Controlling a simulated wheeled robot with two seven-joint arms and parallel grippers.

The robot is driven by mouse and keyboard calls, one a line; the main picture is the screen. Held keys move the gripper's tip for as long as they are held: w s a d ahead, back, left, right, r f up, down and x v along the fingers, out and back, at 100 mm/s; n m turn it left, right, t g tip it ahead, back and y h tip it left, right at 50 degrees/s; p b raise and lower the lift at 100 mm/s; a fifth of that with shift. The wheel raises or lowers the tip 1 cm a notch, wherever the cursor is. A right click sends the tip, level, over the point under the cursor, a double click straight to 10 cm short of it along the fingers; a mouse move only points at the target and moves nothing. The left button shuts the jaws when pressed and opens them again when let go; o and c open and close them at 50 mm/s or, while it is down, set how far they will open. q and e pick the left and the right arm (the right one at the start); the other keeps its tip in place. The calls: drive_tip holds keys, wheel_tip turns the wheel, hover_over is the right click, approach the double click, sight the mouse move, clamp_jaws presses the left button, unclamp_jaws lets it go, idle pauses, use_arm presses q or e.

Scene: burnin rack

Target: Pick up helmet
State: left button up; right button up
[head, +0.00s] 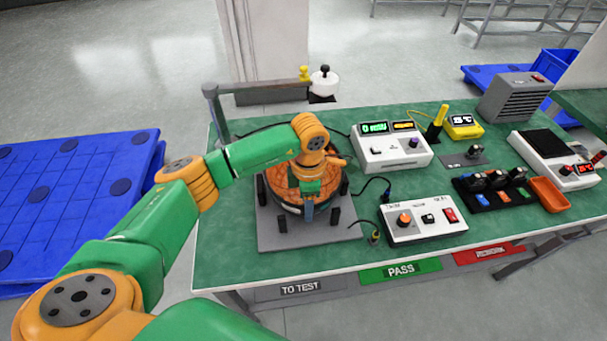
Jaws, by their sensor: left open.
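An orange, round-topped thing that looks like the helmet (275,183) sits on a grey square plate (273,238) with short black posts around it, at the left part of the green bench. My left arm reaches over it from the left. My left gripper (307,206) is open and points down in front of the helmet's middle, hiding part of it. I cannot tell whether the fingers touch it. My right gripper is not in view.
A grey arm with a white knobbed part (323,83) overhangs behind the helmet. A white control box (423,220) stands close to the right, and a white meter box (392,150) behind it. Cables lie near the plate. Blue pallets (75,200) lie on the floor at left.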

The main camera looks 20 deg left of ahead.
use_arm(q)
drive_tip(key=shift+d, duration=0.1)
clamp_jaws()
drive_tip(key=shift+r, duration=0.1)
idle(1.1)
